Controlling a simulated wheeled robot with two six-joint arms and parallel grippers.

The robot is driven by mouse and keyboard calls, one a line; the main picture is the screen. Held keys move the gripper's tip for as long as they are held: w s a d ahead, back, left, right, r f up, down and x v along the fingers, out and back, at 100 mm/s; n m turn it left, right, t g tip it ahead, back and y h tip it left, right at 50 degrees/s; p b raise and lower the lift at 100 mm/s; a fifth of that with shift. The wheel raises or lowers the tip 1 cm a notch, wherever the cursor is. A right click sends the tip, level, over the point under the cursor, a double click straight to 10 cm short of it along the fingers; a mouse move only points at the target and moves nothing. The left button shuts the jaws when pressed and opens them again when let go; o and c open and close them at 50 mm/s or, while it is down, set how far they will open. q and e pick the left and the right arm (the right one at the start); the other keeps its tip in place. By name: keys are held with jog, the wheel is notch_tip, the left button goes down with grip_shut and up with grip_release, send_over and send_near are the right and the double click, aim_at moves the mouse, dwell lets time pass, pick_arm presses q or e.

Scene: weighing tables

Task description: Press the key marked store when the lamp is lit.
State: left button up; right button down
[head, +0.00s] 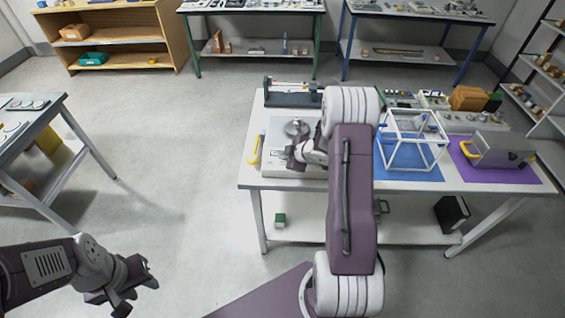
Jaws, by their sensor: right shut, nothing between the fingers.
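A pale weighing scale (279,139) with a round metal pan (297,128) sits at the left end of the white table. My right gripper (292,159) is over the front part of the scale, shut and empty, pointing left. It covers part of the scale's front, and I cannot tell whether it touches. The key marked store and the lamp are too small or hidden to make out, so I cannot tell whether the lamp is lit. My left gripper (137,291) is open and empty above the floor at the lower left, far from the table.
A yellow-handled tool (254,151) lies at the scale's left edge. A dark grey device (290,98) stands behind. Right of my arm are a white-framed clear box (410,150) on a blue mat (408,175) and a grey case (502,150) on a purple mat (535,177).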

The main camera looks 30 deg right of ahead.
aim_at(284, 164)
jog(key=shift+f, duration=0.1)
dwell(0.7)
jog(key=shift+f+b, duration=0.3)
jog(key=shift+f+b, duration=0.3)
jog(key=shift+f, duration=0.1)
dwell(0.5)
dwell(0.3)
jog(key=shift+r+p, duration=0.85)
jog(key=shift+p, duration=0.05)
notch_tip(284, 164, up, 5)
jog(key=p, duration=0.5)
jog(key=shift+r, duration=0.1)
